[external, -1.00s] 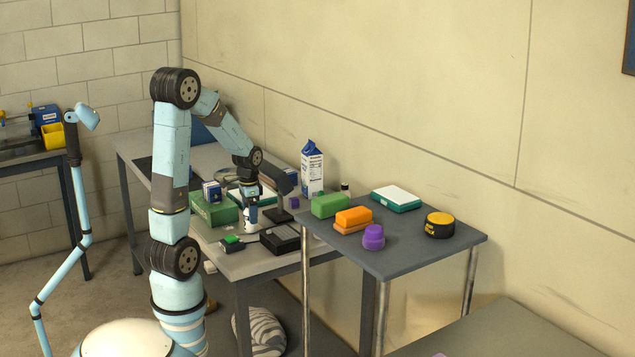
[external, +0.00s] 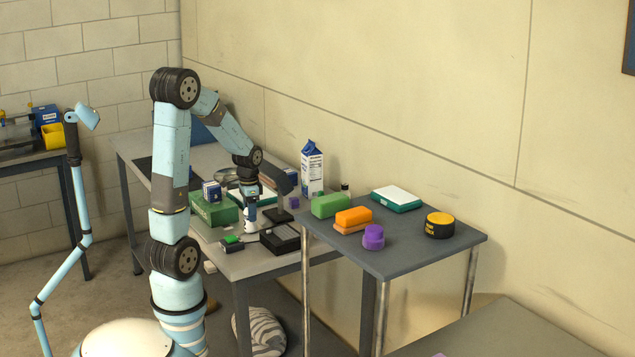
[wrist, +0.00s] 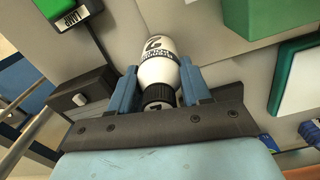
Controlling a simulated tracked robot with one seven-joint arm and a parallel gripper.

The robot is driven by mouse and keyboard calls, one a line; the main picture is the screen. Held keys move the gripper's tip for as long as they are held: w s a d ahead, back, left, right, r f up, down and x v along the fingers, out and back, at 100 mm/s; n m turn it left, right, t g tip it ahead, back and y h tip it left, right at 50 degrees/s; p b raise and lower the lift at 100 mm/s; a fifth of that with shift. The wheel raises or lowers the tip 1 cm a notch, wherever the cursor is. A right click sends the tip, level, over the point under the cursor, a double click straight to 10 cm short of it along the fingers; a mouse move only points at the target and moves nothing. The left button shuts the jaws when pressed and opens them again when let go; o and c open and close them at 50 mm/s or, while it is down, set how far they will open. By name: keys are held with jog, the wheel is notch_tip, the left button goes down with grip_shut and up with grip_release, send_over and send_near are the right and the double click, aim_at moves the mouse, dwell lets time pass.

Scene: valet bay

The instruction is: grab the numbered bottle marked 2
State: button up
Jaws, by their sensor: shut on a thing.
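The white bottle marked 2 (wrist: 158,68) has a black cap and stands between the blue fingers of my gripper (wrist: 163,88) in the wrist view. The fingers are shut on it, one on each side near the cap end. In the external view the bottle (external: 249,226) shows as a small white shape under my gripper (external: 250,208), over the light grey table. I cannot tell whether its base touches the table.
A green box (external: 213,211) is close to the left of the bottle, and a black device (external: 281,239) is close to the right. A small dark box with a green top (external: 231,242) lies in front. A milk carton (external: 312,170) stands behind. A darker side table (external: 400,253) holds several items.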

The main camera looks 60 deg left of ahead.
jog(key=shift+r, duration=0.4)
notch_tip(320, 180, up, 3)
jog(key=shift+s+f, duration=0.1)
jog(key=shift+f, duration=0.05)
jog(key=s+d+r, duration=0.2)
jog(key=s+r, duration=0.2)
jog(key=s, duration=0.2)
jog(key=s+d+r, duration=0.2)
jog(key=s+r, duration=0.3)
jog(key=s, duration=0.2)
jog(key=shift+d+r, duration=0.25)
jog(key=shift+d, duration=0.1)
